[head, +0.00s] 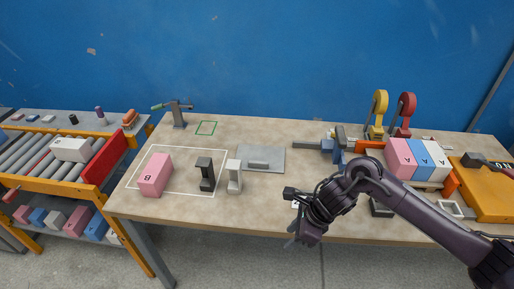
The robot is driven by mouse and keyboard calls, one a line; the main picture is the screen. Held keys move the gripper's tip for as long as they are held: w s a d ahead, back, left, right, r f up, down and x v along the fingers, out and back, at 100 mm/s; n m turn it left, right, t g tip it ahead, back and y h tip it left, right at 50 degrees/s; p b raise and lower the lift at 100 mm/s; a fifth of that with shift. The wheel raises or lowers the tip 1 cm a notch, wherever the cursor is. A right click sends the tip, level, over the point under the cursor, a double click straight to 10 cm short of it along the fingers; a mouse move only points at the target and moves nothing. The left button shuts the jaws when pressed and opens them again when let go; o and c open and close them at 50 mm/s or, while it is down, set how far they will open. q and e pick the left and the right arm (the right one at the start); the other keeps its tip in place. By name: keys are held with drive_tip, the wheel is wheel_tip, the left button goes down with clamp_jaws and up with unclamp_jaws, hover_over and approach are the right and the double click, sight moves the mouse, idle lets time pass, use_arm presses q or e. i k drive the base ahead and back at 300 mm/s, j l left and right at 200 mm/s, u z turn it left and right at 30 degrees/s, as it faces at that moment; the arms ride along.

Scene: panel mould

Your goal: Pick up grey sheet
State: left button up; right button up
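My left gripper is not in view.
Left of the sheet stand a white upright block (234,177), a dark bracket (205,173) and a pink box (155,175). Right of it is a blue vise (338,148), with coloured boxes (416,160) beyond. The bench top (270,200) in front of the sheet is clear.

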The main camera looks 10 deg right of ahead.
sight(253, 158)
drive_tip(key=i, duration=1.15)
